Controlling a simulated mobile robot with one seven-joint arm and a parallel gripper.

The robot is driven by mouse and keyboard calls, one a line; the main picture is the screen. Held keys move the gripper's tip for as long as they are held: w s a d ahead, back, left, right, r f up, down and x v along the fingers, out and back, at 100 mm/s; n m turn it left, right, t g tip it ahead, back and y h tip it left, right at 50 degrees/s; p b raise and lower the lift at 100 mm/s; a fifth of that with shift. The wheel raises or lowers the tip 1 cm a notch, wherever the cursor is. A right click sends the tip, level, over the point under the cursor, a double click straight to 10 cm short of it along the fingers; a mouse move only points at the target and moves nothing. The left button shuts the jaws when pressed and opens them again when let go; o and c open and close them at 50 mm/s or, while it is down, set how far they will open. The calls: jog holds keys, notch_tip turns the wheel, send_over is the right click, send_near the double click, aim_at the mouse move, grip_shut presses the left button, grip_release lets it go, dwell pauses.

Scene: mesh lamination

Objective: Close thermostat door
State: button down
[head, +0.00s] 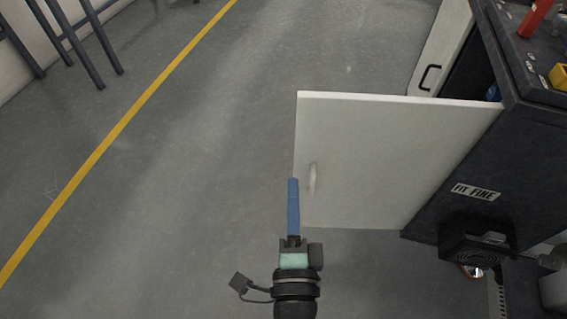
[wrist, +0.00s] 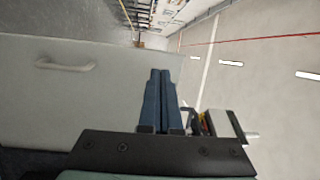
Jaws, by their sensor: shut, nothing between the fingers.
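The thermostat door (head: 380,150) is a white panel standing wide open, swung out to the left from the dark cabinet (head: 460,170). Its pale handle (head: 312,178) is near the door's free edge. In the wrist view the door (wrist: 60,95) fills the left side, with the handle (wrist: 65,66) at upper left. My gripper (head: 293,182) has blue fingers, shut and empty, at the door's free edge, just left of and below the handle. In the wrist view the fingertips (wrist: 161,74) overlap the door's edge; I cannot tell whether they touch it.
A second white door or panel with a black handle (head: 430,77) is behind the open door. The cabinet top (head: 520,50) holds a red item (head: 535,18) and a yellow item (head: 559,76). Grey floor (head: 190,150) left of the door is clear, crossed by a yellow line (head: 127,117).

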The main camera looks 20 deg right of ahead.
notch_tip(320, 180, down, 5)
jog(key=s+m+g, duration=0.1)
jog(key=p, duration=0.2)
send_near(300, 141)
jog(key=shift+h, duration=0.3)
jog(key=x, duration=0.6)
jog(key=shift+w+f, duration=0.15)
jog(key=shift+w, duration=0.25)
jog(key=shift+w, duration=0.15)
